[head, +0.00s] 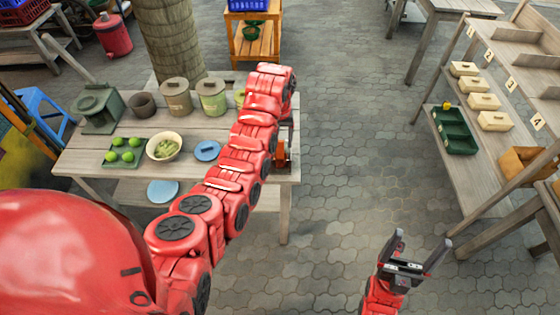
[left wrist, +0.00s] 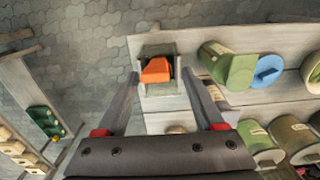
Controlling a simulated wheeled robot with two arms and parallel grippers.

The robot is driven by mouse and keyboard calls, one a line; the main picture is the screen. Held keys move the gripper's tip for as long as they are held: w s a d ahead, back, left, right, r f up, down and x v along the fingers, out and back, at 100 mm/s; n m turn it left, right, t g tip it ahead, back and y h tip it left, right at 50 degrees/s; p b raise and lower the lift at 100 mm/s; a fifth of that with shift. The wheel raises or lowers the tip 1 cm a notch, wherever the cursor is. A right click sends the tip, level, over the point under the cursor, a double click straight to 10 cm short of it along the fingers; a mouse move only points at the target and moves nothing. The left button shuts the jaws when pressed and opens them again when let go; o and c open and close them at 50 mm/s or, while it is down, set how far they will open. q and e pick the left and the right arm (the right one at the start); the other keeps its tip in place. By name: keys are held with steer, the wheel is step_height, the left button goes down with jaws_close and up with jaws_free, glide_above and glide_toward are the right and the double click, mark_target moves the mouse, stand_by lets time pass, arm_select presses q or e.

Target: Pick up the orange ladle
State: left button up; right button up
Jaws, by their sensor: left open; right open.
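The orange ladle (head: 281,151) is at the right end of the wooden table, partly hidden by my left arm in the head view. In the left wrist view, its orange part (left wrist: 156,70) sits in a small grey open holder (left wrist: 147,89). My left gripper (left wrist: 161,73) is open and empty, its fingers either side of the ladle in that picture. I cannot tell how far above it they are. In the head view this gripper is mostly hidden behind its arm. My right gripper (head: 422,239) is open and empty over the paved floor, away from the table.
The table (head: 90,159) also bears lidded pots (head: 176,99), a cream bowl (head: 163,147), a blue lid (head: 207,151) and a tray of green fruit (head: 124,153). A shelf rack (head: 472,150) stands at the right. The floor between is clear.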

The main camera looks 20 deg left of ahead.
mark_target(280, 154)
arm_select(q)
steer(key=f+p, duration=0.2)
steer(key=f, duration=0.1)
steer(key=f+p, duration=0.1)
steer(key=shift+s+d+f, duration=0.2)
steer(key=shift+s+f, duration=0.05)
steer(key=shift+f, duration=0.05)
steer(key=shift+f+p, duration=0.3)
steer(key=shift+w+f, duration=0.1)
steer(key=shift+f, duration=0.2)
jaws_close()
